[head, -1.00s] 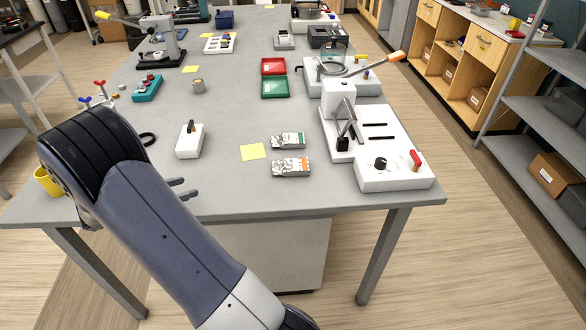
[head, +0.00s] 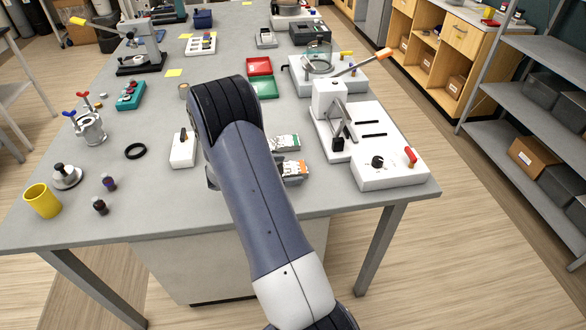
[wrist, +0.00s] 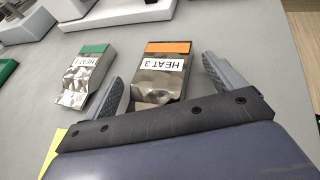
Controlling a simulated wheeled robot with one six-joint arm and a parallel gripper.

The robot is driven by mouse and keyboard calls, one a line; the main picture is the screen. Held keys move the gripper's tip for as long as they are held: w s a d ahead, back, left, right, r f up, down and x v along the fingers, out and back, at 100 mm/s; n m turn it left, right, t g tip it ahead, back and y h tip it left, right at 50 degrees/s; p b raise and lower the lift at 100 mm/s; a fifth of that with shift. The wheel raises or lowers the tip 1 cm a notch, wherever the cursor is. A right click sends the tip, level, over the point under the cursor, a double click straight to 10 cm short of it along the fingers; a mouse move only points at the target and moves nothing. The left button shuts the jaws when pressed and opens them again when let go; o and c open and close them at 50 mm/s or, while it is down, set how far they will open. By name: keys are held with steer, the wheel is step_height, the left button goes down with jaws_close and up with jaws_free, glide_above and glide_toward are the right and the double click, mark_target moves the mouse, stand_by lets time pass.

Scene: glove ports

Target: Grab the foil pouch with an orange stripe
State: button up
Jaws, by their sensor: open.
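The foil pouch with an orange stripe (wrist: 160,78) is silver with a white label reading "HEAT 3". In the wrist view it lies between the two fingers of my gripper (wrist: 172,82), which is open and not closed on it. In the head view the pouch (head: 295,169) lies on the table, partly hidden by my arm, which also covers most of my gripper. A similar foil pouch with a green stripe (wrist: 86,76) lies just left of my left finger in the wrist view. It also shows in the head view (head: 286,142).
A white heat-sealer-like device (head: 390,165) with a lever stands right of the pouches. A white switch box (head: 183,150) is left of my arm. A yellow note (wrist: 52,150) shows partly at lower left in the wrist view. The table's front edge is close.

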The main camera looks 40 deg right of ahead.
steer(key=shift+c, duration=0.2)
steer(key=c, duration=1.2)
